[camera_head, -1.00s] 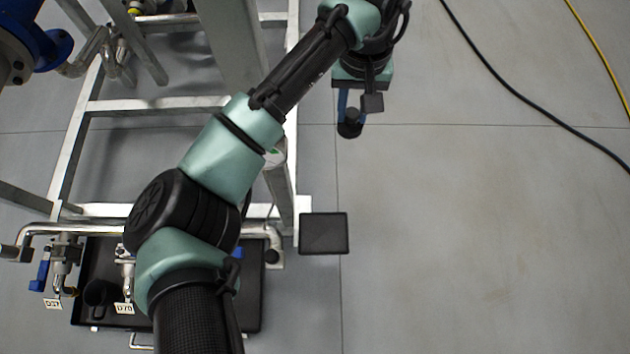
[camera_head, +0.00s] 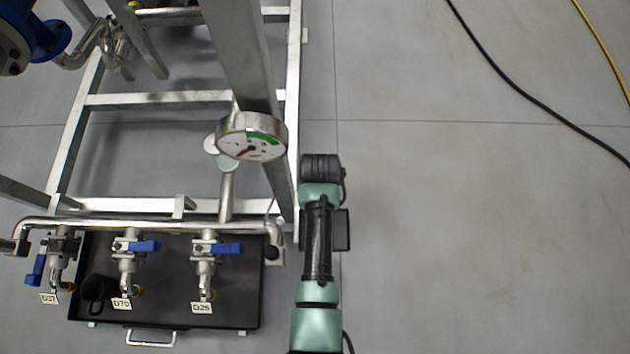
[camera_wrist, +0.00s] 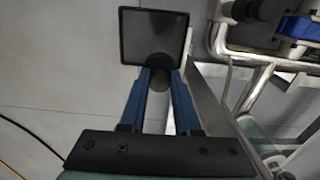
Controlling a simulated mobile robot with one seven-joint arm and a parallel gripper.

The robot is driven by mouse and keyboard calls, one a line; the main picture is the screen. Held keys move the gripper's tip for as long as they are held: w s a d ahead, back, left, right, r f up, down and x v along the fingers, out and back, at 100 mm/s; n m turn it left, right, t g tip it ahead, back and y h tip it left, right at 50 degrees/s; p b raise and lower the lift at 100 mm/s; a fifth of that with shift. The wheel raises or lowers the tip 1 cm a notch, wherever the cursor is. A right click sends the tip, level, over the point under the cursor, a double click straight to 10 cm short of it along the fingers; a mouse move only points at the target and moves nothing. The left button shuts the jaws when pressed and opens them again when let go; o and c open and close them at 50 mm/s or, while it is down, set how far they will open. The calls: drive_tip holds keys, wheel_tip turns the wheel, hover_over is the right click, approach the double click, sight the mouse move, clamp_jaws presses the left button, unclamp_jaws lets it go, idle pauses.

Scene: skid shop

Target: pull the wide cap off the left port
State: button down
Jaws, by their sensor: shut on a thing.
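My gripper (camera_wrist: 160,80) is shut on a dark round cap (camera_wrist: 160,63), held between its two blue fingertips in the wrist view. The cap is over or near the edge of a black square tray (camera_wrist: 153,22); I cannot tell whether it touches it. In the head view my arm hides the gripper and the cap. The pipe's left end (camera_head: 22,236) bends down at the picture's left edge, and no dark cap shows there. Its right end has a black cap (camera_head: 272,252), also in the wrist view (camera_wrist: 243,10).
The floor at right is clear except for a black hose (camera_head: 520,92) and a yellow cable.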

drive_tip(key=shift+s+a+f, duration=0.45)
drive_tip(key=shift+s+f, duration=0.35)
wheel_tip(320, 180, down, 6)
drive_tip(key=b, duration=0.8)
drive_tip(key=shift+f, duration=0.25)
drive_tip(key=shift+p, duration=0.35)
drive_tip(key=shift+s+f, duration=0.15)
drive_tip(key=shift+f, duration=0.15)
drive_tip(key=shift+f, duration=0.65)
idle(0.4)
drive_tip(key=c, duration=0.5)
unclamp_jaws()
drive_tip(key=shift+c, duration=0.2)
drive_tip(key=o, duration=0.5)
